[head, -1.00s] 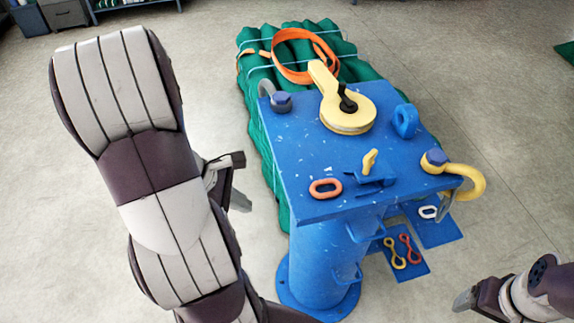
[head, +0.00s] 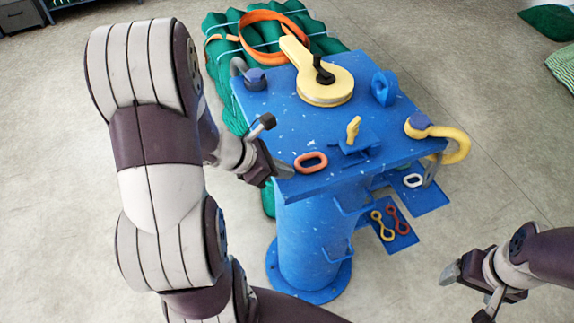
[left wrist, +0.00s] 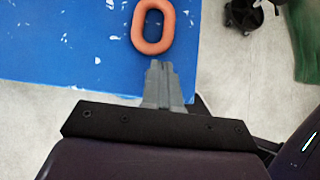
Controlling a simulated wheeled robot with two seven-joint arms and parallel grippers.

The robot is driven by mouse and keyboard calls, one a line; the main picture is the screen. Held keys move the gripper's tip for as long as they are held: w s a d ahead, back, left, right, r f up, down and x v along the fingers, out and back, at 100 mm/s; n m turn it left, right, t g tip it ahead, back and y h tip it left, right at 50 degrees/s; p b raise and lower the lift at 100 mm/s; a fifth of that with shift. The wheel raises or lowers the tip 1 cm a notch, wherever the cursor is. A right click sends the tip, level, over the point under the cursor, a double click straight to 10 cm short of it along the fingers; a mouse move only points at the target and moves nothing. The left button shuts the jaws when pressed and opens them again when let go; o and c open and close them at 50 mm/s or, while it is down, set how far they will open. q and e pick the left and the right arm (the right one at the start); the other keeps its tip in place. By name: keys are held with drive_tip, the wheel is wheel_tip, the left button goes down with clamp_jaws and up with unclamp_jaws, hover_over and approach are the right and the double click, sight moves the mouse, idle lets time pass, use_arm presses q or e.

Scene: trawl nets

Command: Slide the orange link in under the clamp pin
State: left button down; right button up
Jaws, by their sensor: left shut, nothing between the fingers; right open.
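The orange link (head: 310,162) lies flat near the left front corner of the blue table top (head: 300,125). It also shows in the left wrist view (left wrist: 153,27), just beyond my fingertips. The clamp (head: 357,143), a blue block with a yellow handle (head: 353,129), stands to the right of the link; its pin cannot be made out. My left gripper (head: 285,170) is shut and empty at the table's left edge, beside the link with a small gap. In the left wrist view its fingers (left wrist: 157,70) are together. My right gripper (head: 468,290) is open and empty, low at the right.
Lower plates hold a white link (head: 413,181) and small red and yellow pieces. Green netting (head: 225,60) lies behind.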

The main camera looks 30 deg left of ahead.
sight(314, 154)
use_arm(q)
drive_tip(key=shift+w+d, duration=0.5)
drive_tip(key=shift+d, duration=0.15)
drive_tip(key=shift+s+a, duration=0.15)
drive_tip(key=shift+a, duration=0.2)
drive_tip(key=w+d+b, duration=0.1)
drive_tip(key=w+d, duration=0.2)
drive_tip(key=w+d+b, duration=0.1)
drive_tip(key=w+d, duration=0.2)
drive_tip(key=w, duration=0.1)
drive_tip(key=shift+d, duration=0.1)
